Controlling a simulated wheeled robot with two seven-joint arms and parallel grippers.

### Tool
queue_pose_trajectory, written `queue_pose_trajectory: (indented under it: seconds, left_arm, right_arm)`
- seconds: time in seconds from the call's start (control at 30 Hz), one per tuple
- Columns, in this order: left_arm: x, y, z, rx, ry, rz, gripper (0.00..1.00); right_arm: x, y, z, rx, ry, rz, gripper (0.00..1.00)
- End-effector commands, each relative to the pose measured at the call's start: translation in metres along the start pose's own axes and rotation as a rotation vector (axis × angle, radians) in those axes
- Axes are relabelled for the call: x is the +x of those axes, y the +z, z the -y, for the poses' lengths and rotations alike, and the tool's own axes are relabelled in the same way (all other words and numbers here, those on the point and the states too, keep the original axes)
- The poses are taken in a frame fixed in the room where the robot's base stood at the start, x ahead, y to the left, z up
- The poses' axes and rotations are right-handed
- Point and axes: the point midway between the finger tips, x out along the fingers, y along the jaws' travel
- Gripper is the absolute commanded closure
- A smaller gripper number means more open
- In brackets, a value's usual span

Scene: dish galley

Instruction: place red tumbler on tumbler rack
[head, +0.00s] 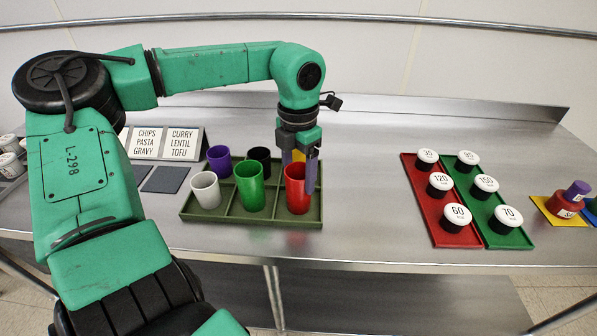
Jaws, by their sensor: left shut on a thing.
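The red tumbler (297,196) is upright at the front right of the olive-green tumbler rack (231,217), in or just over its front right compartment. I cannot tell whether its base touches the rack floor. My left gripper (300,171) points down from above and is shut on the red tumbler, a finger showing at its right side. A yellow thing shows between the fingers, partly hidden. A green tumbler (250,187) stands in the front middle compartment and a white tumbler (206,190) in the front left. My right gripper is not in view.
A purple tumbler (219,160) and a black tumbler (260,158) stand in the rack's back row. Menu signs (164,143) stand behind at left. Red (449,236) and green (514,238) trays with labelled jars lie to the right. The counter between rack and trays is clear.

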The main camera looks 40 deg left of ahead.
Motion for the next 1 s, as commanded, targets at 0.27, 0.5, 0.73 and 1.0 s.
queue_pose_trajectory:
  seconds: [0.27,0.5,0.73,1.0]
  left_arm:
    - [0.001,0.000,0.000,0.000,0.000,0.000,0.00]
    - [-0.018,0.001,-0.001,-0.002,0.003,0.004,0.00]
    - [-0.082,0.001,-0.001,-0.002,0.005,0.003,0.00]
    - [-0.122,0.001,0.000,-0.001,0.000,0.001,0.00]
  right_arm:
    - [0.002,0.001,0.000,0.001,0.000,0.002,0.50]
    - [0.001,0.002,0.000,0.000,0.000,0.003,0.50]
    - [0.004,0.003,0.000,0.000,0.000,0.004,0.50]
    - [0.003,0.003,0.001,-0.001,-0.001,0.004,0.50]
